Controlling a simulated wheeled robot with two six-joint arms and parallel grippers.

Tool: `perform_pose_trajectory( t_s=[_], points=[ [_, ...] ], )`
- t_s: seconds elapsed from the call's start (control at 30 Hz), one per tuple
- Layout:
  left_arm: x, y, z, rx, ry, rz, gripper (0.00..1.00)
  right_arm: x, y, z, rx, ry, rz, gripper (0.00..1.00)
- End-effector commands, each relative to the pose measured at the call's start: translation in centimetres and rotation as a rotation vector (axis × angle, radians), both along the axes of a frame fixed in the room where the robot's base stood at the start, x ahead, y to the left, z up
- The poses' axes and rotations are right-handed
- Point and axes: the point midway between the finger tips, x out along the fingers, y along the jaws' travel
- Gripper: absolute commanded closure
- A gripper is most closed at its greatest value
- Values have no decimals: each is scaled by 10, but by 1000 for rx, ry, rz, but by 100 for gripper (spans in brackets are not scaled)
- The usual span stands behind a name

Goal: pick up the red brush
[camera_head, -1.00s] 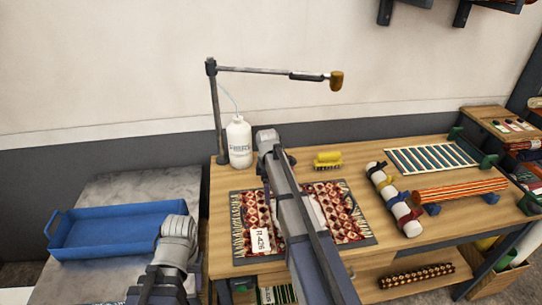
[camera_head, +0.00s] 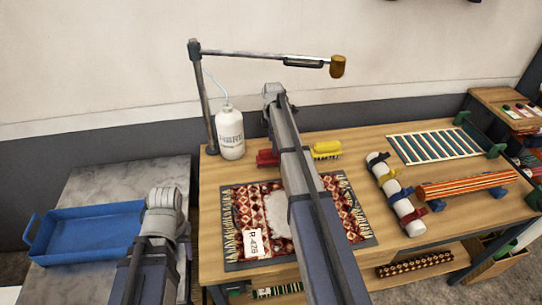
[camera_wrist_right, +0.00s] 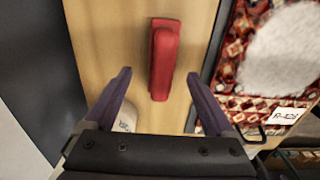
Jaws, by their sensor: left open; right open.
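The red brush (camera_head: 267,158) lies on the wooden table behind the patterned rug, partly hidden by my right arm in the head view. In the right wrist view the red brush (camera_wrist_right: 164,58) shows whole, its long side running away from the gripper. My right gripper (camera_wrist_right: 159,76) is open and empty, its fingers on either side of the brush's near end in the picture. I cannot tell its height above the brush. My left gripper (camera_head: 166,200) is at the left, by the blue tray; its fingertips are hidden in the head view.
A yellow brush (camera_head: 327,149) lies right of the red one. A white bottle (camera_head: 230,135) and a lamp post (camera_head: 203,105) stand to the left. The rug (camera_head: 238,205) carries a tag.

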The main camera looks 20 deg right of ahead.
Motion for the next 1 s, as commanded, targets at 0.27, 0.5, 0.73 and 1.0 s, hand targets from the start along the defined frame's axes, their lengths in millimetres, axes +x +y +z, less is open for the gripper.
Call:
perform_pose_trajectory(
  t_s=[0.27, 0.5, 0.73, 1.0],
  points=[
    [0, 0, -15, 0, 0, 0, 50, 0, 0, -15, 0, 0, -1, 11],
    [0, 0, -28, 0, 0, 0, 50, 0, 1, -28, 0, 0, -1, 11],
    [0, 0, -34, 0, 0, 0, 50, -1, 1, -34, 0, 0, -1, 11],
    [0, 0, -67, 0, 0, 0, 50, -3, 4, -67, 0, 0, -1, 11]
  ],
)
